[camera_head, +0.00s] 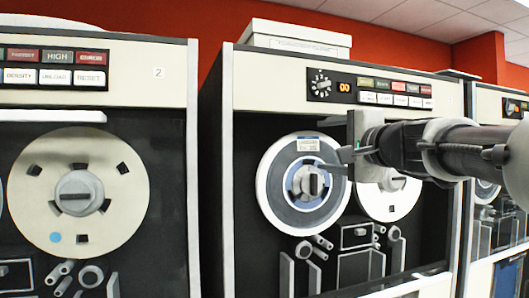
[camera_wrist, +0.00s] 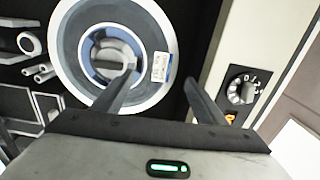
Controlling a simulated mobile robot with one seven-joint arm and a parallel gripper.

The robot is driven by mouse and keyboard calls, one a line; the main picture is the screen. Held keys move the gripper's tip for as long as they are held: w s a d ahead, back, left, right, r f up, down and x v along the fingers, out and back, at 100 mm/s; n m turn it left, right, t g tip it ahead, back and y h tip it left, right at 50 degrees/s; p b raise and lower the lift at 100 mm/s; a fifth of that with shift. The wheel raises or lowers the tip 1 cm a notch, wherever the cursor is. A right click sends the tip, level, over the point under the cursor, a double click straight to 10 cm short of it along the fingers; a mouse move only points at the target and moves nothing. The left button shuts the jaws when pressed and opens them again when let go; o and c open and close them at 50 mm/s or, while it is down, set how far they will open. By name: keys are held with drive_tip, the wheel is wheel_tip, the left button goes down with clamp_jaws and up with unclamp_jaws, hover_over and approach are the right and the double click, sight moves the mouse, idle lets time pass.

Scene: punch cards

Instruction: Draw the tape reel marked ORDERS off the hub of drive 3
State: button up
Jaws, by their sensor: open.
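A white-rimmed grey tape reel (camera_head: 275,190) is mounted on the left hub (camera_head: 308,183) of the middle drive. A small white and blue label (camera_head: 308,145) sits near its top; its text is too small to read. The reel (camera_wrist: 70,50), hub (camera_wrist: 110,62) and label (camera_wrist: 159,67) also show in the wrist view. My gripper (camera_head: 326,146) is open and empty at the reel's upper right. In the wrist view, one finger of my gripper (camera_wrist: 160,82) overlaps the reel's face near the hub, the other lies beyond its rim. Contact cannot be told.
A second, cream reel (camera_head: 377,204) sits right of the first, partly behind my arm. The left drive, marked 2, carries a cream reel (camera_head: 110,170). A control panel (camera_head: 370,88) is above the middle reels. Tape guides and rollers (camera_head: 313,248) stick out below. A box (camera_head: 295,38) lies on top.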

sight(308, 143)
drive_tip(key=shift+p+x, duration=0.5)
drive_tip(key=shift+x, duration=4.15)
drive_tip(key=shift+c, duration=0.5)
drive_tip(key=c, duration=1.1)
drive_tip(key=shift+r, duration=0.1)
drive_tip(key=shift+c, duration=0.5)
drive_tip(key=shift+r, duration=0.1)
drive_tip(key=b+v, duration=0.2)
drive_tip(key=v, duration=0.5)
drive_tip(key=shift+s, duration=0.35)
drive_tip(key=b+v, duration=0.2)
drive_tip(key=v, duration=0.9)
